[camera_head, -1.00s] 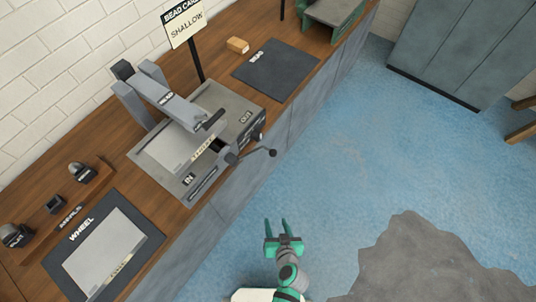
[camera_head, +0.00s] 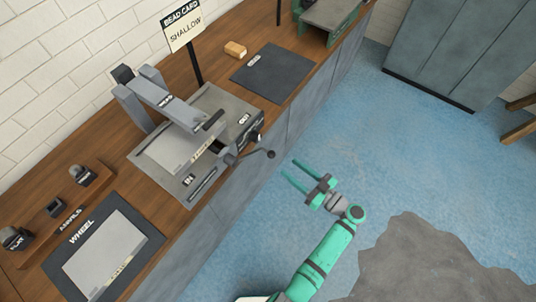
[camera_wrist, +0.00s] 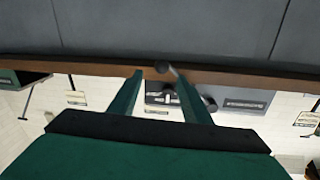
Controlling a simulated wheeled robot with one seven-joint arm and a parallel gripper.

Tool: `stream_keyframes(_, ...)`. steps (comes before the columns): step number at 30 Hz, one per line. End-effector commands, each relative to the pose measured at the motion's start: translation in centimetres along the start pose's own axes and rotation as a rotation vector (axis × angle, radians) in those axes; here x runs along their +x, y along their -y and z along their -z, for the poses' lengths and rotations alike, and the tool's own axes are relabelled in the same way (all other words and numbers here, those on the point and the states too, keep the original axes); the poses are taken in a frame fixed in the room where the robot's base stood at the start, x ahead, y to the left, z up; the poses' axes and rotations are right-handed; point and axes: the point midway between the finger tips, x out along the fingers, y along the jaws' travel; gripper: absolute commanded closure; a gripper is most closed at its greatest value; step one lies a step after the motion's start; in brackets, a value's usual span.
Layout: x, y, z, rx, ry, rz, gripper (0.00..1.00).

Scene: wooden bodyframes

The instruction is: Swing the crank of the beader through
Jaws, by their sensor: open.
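The grey beader (camera_head: 185,130) stands on the wooden bench against the white brick wall.
A sign reading SHALLOW (camera_head: 184,33) stands behind the beader. A dark mat (camera_head: 272,75) and a WHEEL mat with a pale sheet (camera_head: 103,255) flank it. Small dark wheels (camera_head: 83,174) sit at left.

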Motion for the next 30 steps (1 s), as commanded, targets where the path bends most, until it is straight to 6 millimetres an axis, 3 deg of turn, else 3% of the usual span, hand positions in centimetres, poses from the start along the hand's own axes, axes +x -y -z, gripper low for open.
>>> stream_keyframes(15,8.5,0.4,-0.1,0.001,0.003,0.010,0.56)
stream_keyframes(21,10.3,0.3,-0.1,0.002,0.003,0.006,0.56)
stream_keyframes(30,10.7,0.2,-0.1,0.002,0.003,0.004,0.56)
